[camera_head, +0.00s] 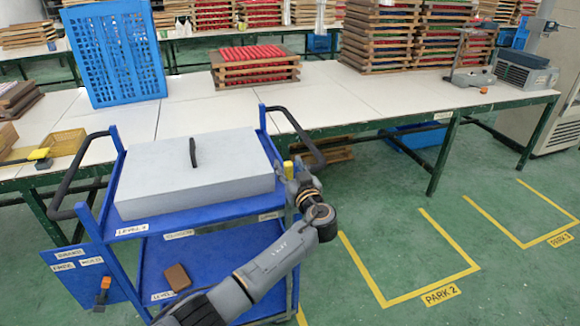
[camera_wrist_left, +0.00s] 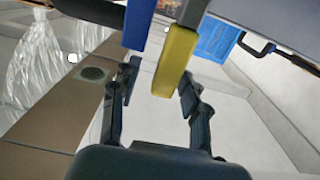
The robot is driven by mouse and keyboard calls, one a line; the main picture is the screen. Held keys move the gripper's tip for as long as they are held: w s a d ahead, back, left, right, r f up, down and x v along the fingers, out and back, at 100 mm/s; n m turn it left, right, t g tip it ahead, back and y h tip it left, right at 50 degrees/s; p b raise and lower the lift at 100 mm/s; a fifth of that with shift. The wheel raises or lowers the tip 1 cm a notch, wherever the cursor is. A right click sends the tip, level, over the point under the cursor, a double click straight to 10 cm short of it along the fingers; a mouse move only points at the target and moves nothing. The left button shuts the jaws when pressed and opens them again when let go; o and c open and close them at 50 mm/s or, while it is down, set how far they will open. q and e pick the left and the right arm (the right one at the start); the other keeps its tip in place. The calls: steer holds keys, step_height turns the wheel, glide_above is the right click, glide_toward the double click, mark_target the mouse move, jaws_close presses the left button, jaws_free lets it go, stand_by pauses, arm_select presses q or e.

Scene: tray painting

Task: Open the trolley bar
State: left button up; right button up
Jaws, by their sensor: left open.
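The blue trolley (camera_head: 205,212) stands at the middle left with a grey lidded box on its top level and black side handles. At its right front corner is a small yellow-ended bar (camera_head: 289,168). In the left wrist view the yellow end (camera_wrist_left: 175,62) hangs beside a blue post (camera_wrist_left: 138,22). My left gripper (camera_head: 299,183) is at that corner, close to the yellow end. In the left wrist view its open fingers (camera_wrist_left: 159,84) lie on both sides of the yellow end in the picture; contact cannot be told. My right gripper is not in view.
The grey box (camera_head: 196,178) covers most of the trolley top. A brown block (camera_head: 177,277) lies on the lower level. A long white table (camera_head: 330,98) with stacked wooden trays runs behind. Green floor with yellow parking outlines (camera_head: 423,296) is clear at right.

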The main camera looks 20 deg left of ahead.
arm_select(q)
steer(key=v, duration=1.2)
steer(key=shift+w, duration=0.1)
step_height(320, 180, down, 23)
steer(key=s+a+m+g+h, duration=0.2)
steer(key=s+m+g+h, duration=0.15)
steer(key=m, duration=0.25)
steer(key=s+a+f+m+g+h, duration=0.15)
steer(key=s+f, duration=0.25)
steer(key=f, duration=0.4)
steer(key=s+f+m+g+h, duration=0.1)
steer(key=s+f+g, duration=0.1)
steer(key=s+f, duration=0.5)
steer(key=s+a+f+m+g+h, duration=0.1)
steer(key=s+f+g, duration=0.1)
steer(key=s+f, duration=0.7)
steer(key=s+a+f+g+h, duration=0.2)
steer(key=s+f+g, duration=0.1)
steer(key=s+f, duration=0.65)
steer(key=s+a+f+g, duration=0.1)
steer(key=s+a+f, duration=0.1)
steer(key=s, duration=0.9)
steer(key=s+a+f+g+h, duration=0.1)
steer(key=s+a+f, duration=0.1)
steer(key=s, duration=0.9)
steer(key=shift+s+f, duration=0.4)
steer(key=shift+f, duration=0.5)
